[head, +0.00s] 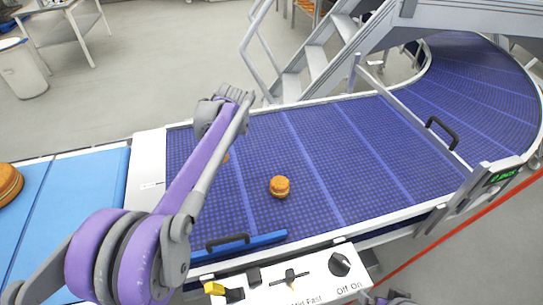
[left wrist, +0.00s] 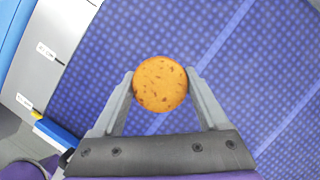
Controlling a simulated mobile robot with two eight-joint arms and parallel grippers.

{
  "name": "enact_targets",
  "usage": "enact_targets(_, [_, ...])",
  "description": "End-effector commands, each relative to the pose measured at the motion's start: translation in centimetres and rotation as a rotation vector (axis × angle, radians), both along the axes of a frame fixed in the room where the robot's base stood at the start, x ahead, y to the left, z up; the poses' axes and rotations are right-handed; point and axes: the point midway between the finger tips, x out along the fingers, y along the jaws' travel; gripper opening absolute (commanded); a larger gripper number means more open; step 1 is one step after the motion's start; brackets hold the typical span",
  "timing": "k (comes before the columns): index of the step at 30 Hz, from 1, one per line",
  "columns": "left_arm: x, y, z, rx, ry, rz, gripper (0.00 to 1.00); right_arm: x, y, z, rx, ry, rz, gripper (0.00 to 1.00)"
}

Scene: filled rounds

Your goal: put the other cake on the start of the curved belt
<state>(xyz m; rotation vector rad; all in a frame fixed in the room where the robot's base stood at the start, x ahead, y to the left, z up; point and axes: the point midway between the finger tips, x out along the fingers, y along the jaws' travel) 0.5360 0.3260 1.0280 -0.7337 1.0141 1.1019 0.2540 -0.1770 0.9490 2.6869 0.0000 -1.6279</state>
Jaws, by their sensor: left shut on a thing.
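A small round golden-brown cake (head: 280,187) sits upright on the dark blue curved belt (head: 330,150), near its start. A second cake (head: 226,157) shows only as a sliver behind my left arm. In the left wrist view a speckled orange-brown cake (left wrist: 160,84) is between the two grey fingers of my left gripper (left wrist: 160,88), which is shut on it over the blue belt. I cannot tell whether it touches the belt. In the head view the left fingers are hidden behind the arm.
A light blue belt (head: 62,190) lies at the left, with a larger brown round thing (head: 9,183) at the edge. A white plate (head: 147,170) separates the belts. A control panel (head: 300,275) with knobs stands in front. Metal stairs (head: 315,62) rise behind.

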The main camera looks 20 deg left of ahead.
Motion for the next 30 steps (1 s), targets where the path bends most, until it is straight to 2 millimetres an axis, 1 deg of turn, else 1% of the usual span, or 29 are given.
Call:
enact_targets(2, [0.0, 0.0, -0.3, 0.000, 0.000, 0.000, 0.52, 0.0, 0.0, -0.1, 0.000, 0.000, 0.000, 1.00])
enact_targets(4, [0.0, 0.0, -1.1, 0.000, 0.000, 0.000, 0.52, -0.1, 0.0, -0.1, 0.000, 0.001, 0.000, 1.00])
enact_targets(9, [0.0, 0.0, -4.4, 0.000, 0.000, 0.000, 0.52, -0.1, 0.0, -0.3, 0.000, 0.002, 0.000, 1.00])
enact_targets(12, [0.0, 0.0, -5.7, 0.000, 0.000, 0.000, 0.52, -0.1, 0.0, -0.3, 0.000, 0.002, 0.000, 1.00])
enact_targets(17, [0.0, 0.0, -6.8, 0.000, 0.000, 0.000, 0.52, -0.1, 0.0, -0.3, 0.000, 0.002, 0.000, 1.00])
enact_targets(24, [0.0, 0.0, -9.9, 0.000, 0.000, 0.000, 0.52, -0.1, 0.0, -0.3, 0.000, 0.002, 0.000, 1.00])
enact_targets(30, [0.0, 0.0, -10.0, 0.000, 0.000, 0.000, 0.52, -0.1, 0.0, -0.3, 0.000, 0.002, 0.000, 1.00])
